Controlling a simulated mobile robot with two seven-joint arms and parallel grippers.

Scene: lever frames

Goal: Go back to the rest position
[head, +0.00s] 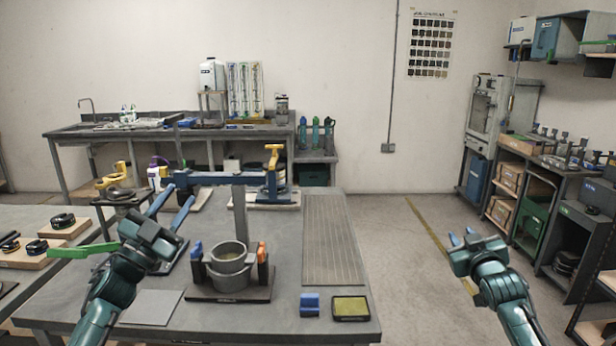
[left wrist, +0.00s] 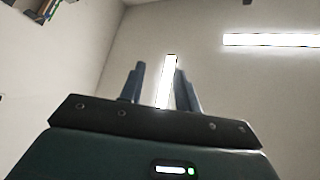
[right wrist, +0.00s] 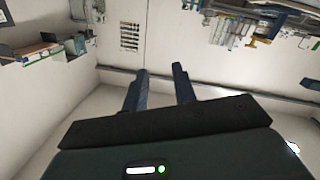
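My left gripper (head: 171,203) is raised at the left of the head view, in front of the workbench. Its two blue fingers are apart with nothing between them, and the left wrist view shows the same open fingers (left wrist: 160,85). My right gripper (head: 461,236) is at the right of the head view, over the open floor beside the bench. Its fingers are apart and empty, as the right wrist view also shows (right wrist: 160,88). Neither gripper touches anything that I can see.
The grey workbench (head: 330,215) holds a pot fixture (head: 230,265), a blue lever frame (head: 220,178), a blue block (head: 309,304) and a framed pad (head: 351,308). A green bar (head: 82,250) shows beside my left arm. Floor (head: 390,225) right of the bench is clear.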

